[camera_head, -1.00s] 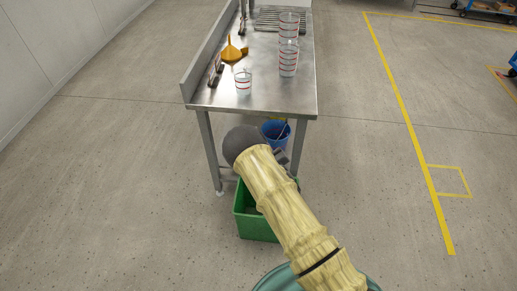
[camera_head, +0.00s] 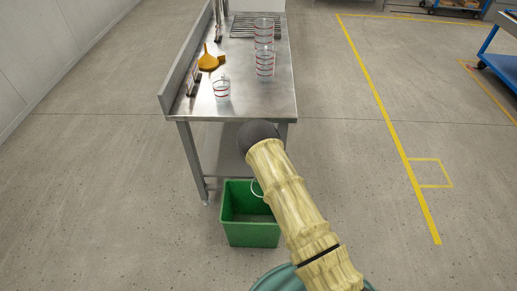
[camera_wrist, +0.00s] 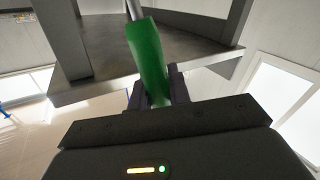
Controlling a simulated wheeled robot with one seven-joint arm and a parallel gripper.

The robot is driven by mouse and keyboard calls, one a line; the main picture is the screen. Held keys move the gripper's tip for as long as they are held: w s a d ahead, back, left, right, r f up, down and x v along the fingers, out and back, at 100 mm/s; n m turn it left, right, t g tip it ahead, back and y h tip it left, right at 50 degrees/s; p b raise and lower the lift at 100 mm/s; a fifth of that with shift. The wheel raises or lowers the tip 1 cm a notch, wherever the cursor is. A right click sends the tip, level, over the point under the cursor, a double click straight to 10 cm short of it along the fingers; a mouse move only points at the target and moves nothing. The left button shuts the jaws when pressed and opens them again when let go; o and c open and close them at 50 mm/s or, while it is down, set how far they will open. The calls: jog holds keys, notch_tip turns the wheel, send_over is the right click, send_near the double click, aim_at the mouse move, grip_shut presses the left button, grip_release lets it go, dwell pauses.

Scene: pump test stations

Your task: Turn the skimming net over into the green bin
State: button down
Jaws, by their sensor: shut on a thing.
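The green bin (camera_head: 252,235) stands on the floor by the near end of the steel table, its open top facing up. In the wrist view my gripper (camera_wrist: 158,88) is shut on the green handle of the skimming net (camera_wrist: 147,52); a metal rod runs on from it. In the head view my arm hides the gripper and handle. A pale curved piece, apparently the net's hoop (camera_head: 256,188), shows beside my arm over the bin's upper right part. I cannot tell its height or which way the net faces, nor see whether it holds anything.
The steel table (camera_head: 240,105) carries a clear cup (camera_head: 222,91), stacked clear cups (camera_head: 265,62) and an orange funnel (camera_head: 210,61). A blue cart (camera_head: 498,65) stands far right. The floor right of my arm is clear.

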jog(key=w+d+f+m+b, duration=0.1)
jog(key=w+d+f+m, duration=0.1)
jog(key=d, duration=0.3)
jog(key=shift+w+d+m+b, duration=0.3)
jog(key=shift+w+m+b, duration=0.05)
jog(key=shift+w+m, duration=0.15)
